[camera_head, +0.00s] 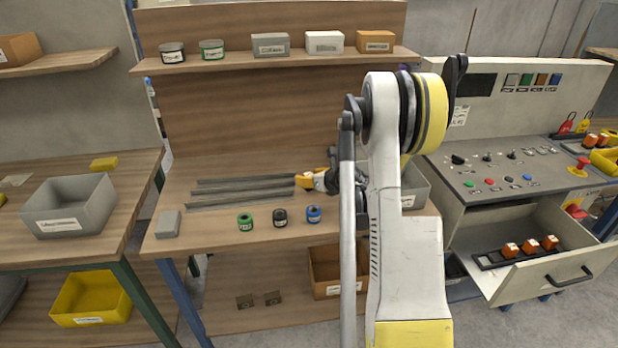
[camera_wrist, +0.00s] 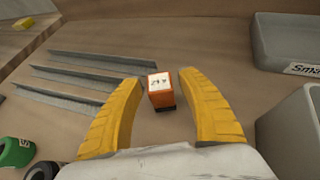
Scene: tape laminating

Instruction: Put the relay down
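The relay (camera_wrist: 161,91), an orange block with a white top and a dark base, is between the two yellow fingers in the wrist view. It looks upright on the wooden workbench (camera_head: 215,228). My gripper (camera_wrist: 159,77) is open around it, with a narrow gap showing on each side. In the head view my gripper (camera_head: 313,181) is low over the middle of the bench, and the relay cannot be made out clearly there.
Grey metal strips (camera_head: 240,190) lie left of my gripper. Green (camera_head: 245,222), black (camera_head: 280,217) and blue (camera_head: 314,214) tape rolls stand near the front edge. A grey bin (camera_wrist: 300,50) is to the right. An open drawer (camera_head: 535,280) holds 3 orange relays (camera_head: 530,246).

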